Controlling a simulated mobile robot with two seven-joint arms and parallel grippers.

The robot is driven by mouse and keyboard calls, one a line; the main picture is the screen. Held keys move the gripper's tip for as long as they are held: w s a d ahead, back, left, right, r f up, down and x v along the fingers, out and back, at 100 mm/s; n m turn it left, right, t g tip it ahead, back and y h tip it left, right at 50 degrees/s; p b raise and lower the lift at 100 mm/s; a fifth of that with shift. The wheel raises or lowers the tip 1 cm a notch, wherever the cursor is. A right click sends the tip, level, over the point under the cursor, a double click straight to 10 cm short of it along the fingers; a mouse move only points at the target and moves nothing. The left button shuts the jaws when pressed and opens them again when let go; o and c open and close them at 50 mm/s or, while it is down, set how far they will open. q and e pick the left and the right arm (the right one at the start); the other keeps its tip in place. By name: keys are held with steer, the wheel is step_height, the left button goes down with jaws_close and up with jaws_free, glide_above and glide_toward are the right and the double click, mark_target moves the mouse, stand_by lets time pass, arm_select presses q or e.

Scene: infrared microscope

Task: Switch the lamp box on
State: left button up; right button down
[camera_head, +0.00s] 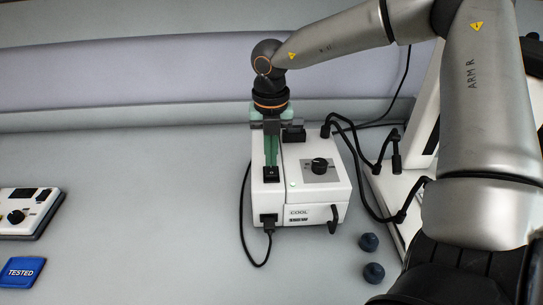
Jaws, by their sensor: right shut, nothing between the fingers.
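The lamp box (300,200) is a white box on the grey table, near the middle of the view. It has a dark knob (319,165) on a grey plate, a small greenish light (293,184) and a label reading COOL. A black rocker switch (271,174) sits on its top left part. My right gripper (271,163) points down with its green fingers shut and empty, its tips at or just above the switch. I cannot tell whether they touch it. My left gripper is not in view.
A black cable (243,215) plugs into the box's front. More cables run right to a white instrument (409,180). Two dark caps (369,242) lie at the front right. A control unit (27,212) and a blue TESTED block (21,271) lie at left. The table between is clear.

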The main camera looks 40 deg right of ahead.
step_height(320, 180, up, 7)
steer(key=p, duration=0.3)
steer(key=shift+f, duration=0.2)
stand_by(0.5)
